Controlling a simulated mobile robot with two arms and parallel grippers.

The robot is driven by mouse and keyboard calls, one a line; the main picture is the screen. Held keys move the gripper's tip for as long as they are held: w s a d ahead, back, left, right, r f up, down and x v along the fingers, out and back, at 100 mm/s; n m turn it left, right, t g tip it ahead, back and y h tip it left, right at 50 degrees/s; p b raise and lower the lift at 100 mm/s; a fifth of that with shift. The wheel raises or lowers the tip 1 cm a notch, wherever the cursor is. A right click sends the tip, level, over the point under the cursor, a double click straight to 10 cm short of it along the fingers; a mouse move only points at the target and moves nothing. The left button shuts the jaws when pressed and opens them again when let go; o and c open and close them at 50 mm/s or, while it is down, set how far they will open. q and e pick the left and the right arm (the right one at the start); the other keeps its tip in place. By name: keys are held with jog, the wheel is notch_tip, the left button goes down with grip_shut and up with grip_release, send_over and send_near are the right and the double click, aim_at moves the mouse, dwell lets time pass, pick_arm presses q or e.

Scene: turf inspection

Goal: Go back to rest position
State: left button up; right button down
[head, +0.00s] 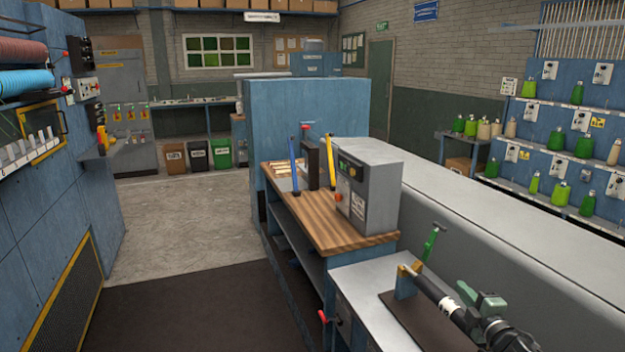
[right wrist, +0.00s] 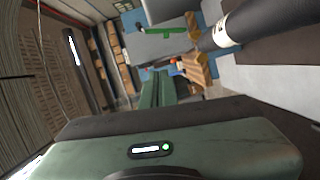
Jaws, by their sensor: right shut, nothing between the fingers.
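My right gripper (head: 466,292) is at the lower right of the head view, green with a dark wrist behind it. It is above the grey bench, beside a dark cylinder (head: 440,296) on a brass-coloured support. In the right wrist view its two green fingers (right wrist: 158,88) lie together, shut, with nothing between them. The dark cylinder (right wrist: 272,20) with a pale ring shows there at the upper right, apart from the fingers. My left gripper is not in view.
A dark mat (head: 398,322) lies on the grey bench (head: 355,285). A green T-handled tool (head: 430,242) stands nearby. A wooden-topped bench (head: 325,225) holds a grey control box (head: 368,188). A long grey surface (head: 500,210) extends right. The floor (head: 190,220) at left is clear.

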jog(key=s+a+f+m+g+h, duration=0.1)
jog(key=s+a+f+m+g, duration=0.15)
jog(key=s+a+f, duration=0.35)
jog(key=s+a+f+m+g, duration=0.2)
jog(key=s+a+f+m, duration=0.15)
jog(key=s, duration=0.55)
jog(key=s+a+f+m+g+h, duration=0.1)
jog(key=s+a+f+m+g, duration=0.1)
jog(key=s+a+f+m, duration=0.4)
jog(key=s+a+r+m+g+y, duration=0.2)
jog(key=s+g, duration=0.5)
jog(key=s, duration=2.1)
notch_tip(320, 180, down, 28)
jog(key=a+m+g+h+b, duration=0.1)
jog(key=g+b, duration=0.1)
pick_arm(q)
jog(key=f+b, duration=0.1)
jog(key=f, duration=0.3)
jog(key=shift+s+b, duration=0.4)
pick_arm(e)
jog(key=s+d+f, duration=0.3)
jog(key=s+f, duration=1.5)
jog(key=shift+f+g, duration=0.3)
jog(key=shift+g, duration=0.05)
